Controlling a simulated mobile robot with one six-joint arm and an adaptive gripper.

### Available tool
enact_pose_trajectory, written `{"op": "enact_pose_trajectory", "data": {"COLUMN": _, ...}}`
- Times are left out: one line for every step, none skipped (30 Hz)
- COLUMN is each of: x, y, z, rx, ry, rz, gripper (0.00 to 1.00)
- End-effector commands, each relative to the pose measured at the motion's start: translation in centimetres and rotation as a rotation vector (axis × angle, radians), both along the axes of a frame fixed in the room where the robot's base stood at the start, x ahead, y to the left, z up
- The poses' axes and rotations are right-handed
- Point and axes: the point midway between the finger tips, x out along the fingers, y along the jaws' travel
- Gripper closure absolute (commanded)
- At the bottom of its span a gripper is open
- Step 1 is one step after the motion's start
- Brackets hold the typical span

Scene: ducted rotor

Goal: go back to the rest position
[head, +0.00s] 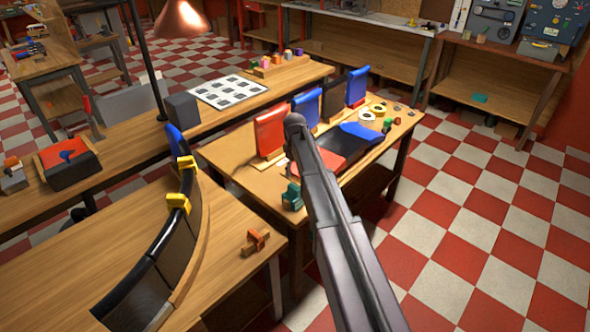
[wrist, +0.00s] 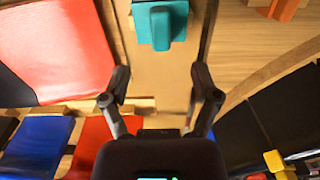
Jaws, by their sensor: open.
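My gripper (wrist: 160,90) shows in the wrist view with its two fingers spread apart. Only bare tan surface shows between the fingertips. In the head view my arm reaches up from the lower right over the middle table (head: 235,170), and its fingers cannot be made out there. A teal clamp-like piece (wrist: 160,25) lies beyond the fingers in the wrist view, apart from them. It also stands near the table's front edge in the head view (head: 292,197).
Red (head: 270,132) and blue (head: 357,86) panels stand on the middle table. A curved black wall (head: 180,245) with yellow clamps (head: 178,200) stands on the left bench, beside an orange-brown clamp (head: 255,242). A lamp (head: 181,20) hangs above. The checkered floor at right is clear.

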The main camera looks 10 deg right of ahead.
Motion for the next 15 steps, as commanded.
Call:
{"op": "enact_pose_trajectory", "data": {"x": 0.0, "y": 0.0, "z": 0.0, "rx": 0.0, "ry": 0.0, "rz": 0.0, "gripper": 0.21}}
{"op": "enact_pose_trajectory", "data": {"x": 0.0, "y": 0.0, "z": 0.0, "rx": 0.0, "ry": 0.0, "rz": 0.0, "gripper": 0.21}}
{"op": "enact_pose_trajectory", "data": {"x": 0.0, "y": 0.0, "z": 0.0, "rx": 0.0, "ry": 0.0, "rz": 0.0, "gripper": 0.21}}
{"op": "enact_pose_trajectory", "data": {"x": 0.0, "y": 0.0, "z": 0.0, "rx": 0.0, "ry": 0.0, "rz": 0.0, "gripper": 0.21}}
{"op": "enact_pose_trajectory", "data": {"x": 0.0, "y": 0.0, "z": 0.0, "rx": 0.0, "ry": 0.0, "rz": 0.0, "gripper": 0.21}}
{"op": "enact_pose_trajectory", "data": {"x": 0.0, "y": 0.0, "z": 0.0, "rx": 0.0, "ry": 0.0, "rz": 0.0, "gripper": 0.21}}
{"op": "enact_pose_trajectory", "data": {"x": 0.0, "y": 0.0, "z": 0.0, "rx": 0.0, "ry": 0.0, "rz": 0.0, "gripper": 0.21}}
{"op": "enact_pose_trajectory", "data": {"x": 0.0, "y": 0.0, "z": 0.0, "rx": 0.0, "ry": 0.0, "rz": 0.0, "gripper": 0.21}}
{"op": "enact_pose_trajectory", "data": {"x": 0.0, "y": 0.0, "z": 0.0, "rx": 0.0, "ry": 0.0, "rz": 0.0, "gripper": 0.21}}
{"op": "enact_pose_trajectory", "data": {"x": 0.0, "y": 0.0, "z": 0.0, "rx": 0.0, "ry": 0.0, "rz": 0.0, "gripper": 0.21}}
{"op": "enact_pose_trajectory", "data": {"x": 0.0, "y": 0.0, "z": 0.0, "rx": 0.0, "ry": 0.0, "rz": 0.0, "gripper": 0.21}}
{"op": "enact_pose_trajectory", "data": {"x": -0.2, "y": 0.0, "z": 0.0, "rx": 0.0, "ry": 0.0, "rz": -0.002, "gripper": 0.21}}
{"op": "enact_pose_trajectory", "data": {"x": -0.4, "y": 0.0, "z": 0.0, "rx": 0.0, "ry": 0.0, "rz": -0.005, "gripper": 0.21}}
{"op": "enact_pose_trajectory", "data": {"x": -0.6, "y": 0.0, "z": 0.0, "rx": 0.0, "ry": 0.0, "rz": -0.008, "gripper": 0.21}}
{"op": "enact_pose_trajectory", "data": {"x": -1.0, "y": 0.0, "z": 0.0, "rx": 0.0, "ry": 0.0, "rz": -0.015, "gripper": 0.21}}
